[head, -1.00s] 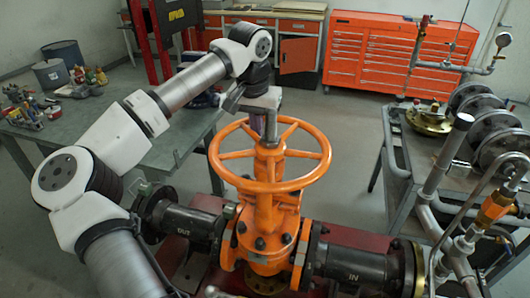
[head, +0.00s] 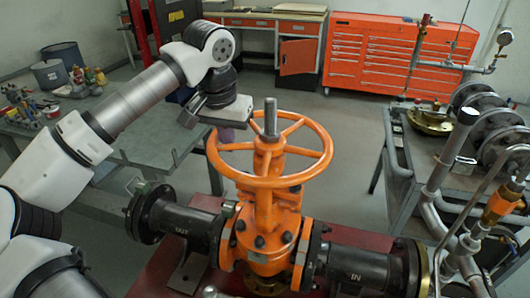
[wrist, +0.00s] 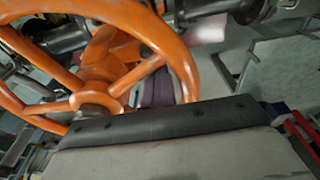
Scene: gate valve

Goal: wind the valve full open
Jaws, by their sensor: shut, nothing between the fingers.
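The orange gate valve (head: 266,215) stands upright between two dark pipe stubs marked OUT and IN. Its orange handwheel (head: 318,170) lies roughly level on top, and a bare grey stem (head: 270,118) rises above the hub. My gripper (head: 231,124) is at the far left side of the wheel, pointing down, shut and empty. Its fingertips are partly hidden, and I cannot tell whether they touch the rim. In the wrist view the wheel's rim and spokes (wrist: 151,62) fill the upper left, close to my gripper's dark edge. Purple finger parts show beyond the rim.
A grey bench with small items (head: 150,140) is at the left. A cart with pipes, flanges and a gauge (head: 503,39) stands close at the right. An orange tool cabinet (head: 370,55) is at the back. The floor behind the valve is clear.

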